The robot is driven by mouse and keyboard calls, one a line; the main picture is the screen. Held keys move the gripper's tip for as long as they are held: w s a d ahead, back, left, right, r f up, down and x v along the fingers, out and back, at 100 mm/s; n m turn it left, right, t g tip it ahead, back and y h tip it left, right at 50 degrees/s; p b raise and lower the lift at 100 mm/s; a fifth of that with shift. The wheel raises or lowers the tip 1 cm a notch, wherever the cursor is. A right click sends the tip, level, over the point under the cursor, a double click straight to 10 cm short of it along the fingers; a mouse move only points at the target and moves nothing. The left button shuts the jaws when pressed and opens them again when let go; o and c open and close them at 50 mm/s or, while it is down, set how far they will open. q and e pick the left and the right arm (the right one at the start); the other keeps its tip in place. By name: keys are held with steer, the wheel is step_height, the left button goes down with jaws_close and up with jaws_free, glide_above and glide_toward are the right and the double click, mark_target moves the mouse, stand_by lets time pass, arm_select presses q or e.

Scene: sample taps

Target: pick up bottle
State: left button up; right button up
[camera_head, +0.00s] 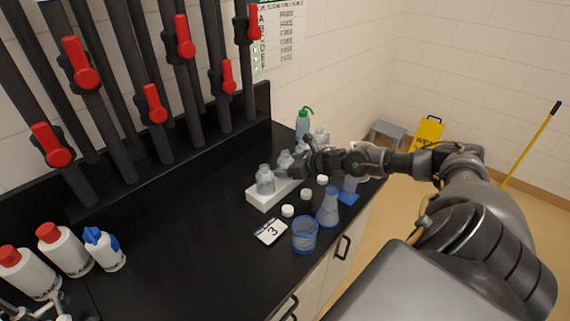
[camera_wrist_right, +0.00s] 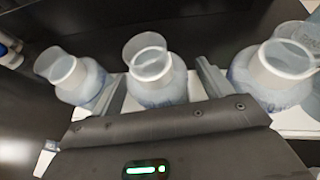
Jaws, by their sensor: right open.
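Several clear bottles with wide open necks stand in a white rack (camera_head: 262,202) on the black bench. The nearest bottle (camera_head: 265,183) is at the rack's near end; another bottle (camera_head: 285,161) is beside my right gripper (camera_head: 307,160). In the right wrist view, my right gripper (camera_wrist_right: 160,84) is open, with one finger on each side of the middle bottle (camera_wrist_right: 152,78). A left bottle (camera_wrist_right: 75,77) and a right bottle (camera_wrist_right: 275,75) flank the fingers. I cannot tell whether the fingers touch the middle bottle. My left gripper is not in view.
White caps (camera_head: 288,210), a card marked 3 (camera_head: 270,231), a blue beaker (camera_head: 305,235) and a flask (camera_head: 328,207) lie near the bench's front edge. A green-topped wash bottle (camera_head: 303,123) stands behind. Red-handled taps (camera_head: 80,63) line the left; white bottles (camera_head: 62,249) stand below.

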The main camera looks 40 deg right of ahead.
steer(key=shift+x, duration=1)
steer(key=c, duration=1.1)
step_height(320, 180, up, 9)
steer(key=b, duration=0.3)
steer(key=shift+r, duration=0.6)
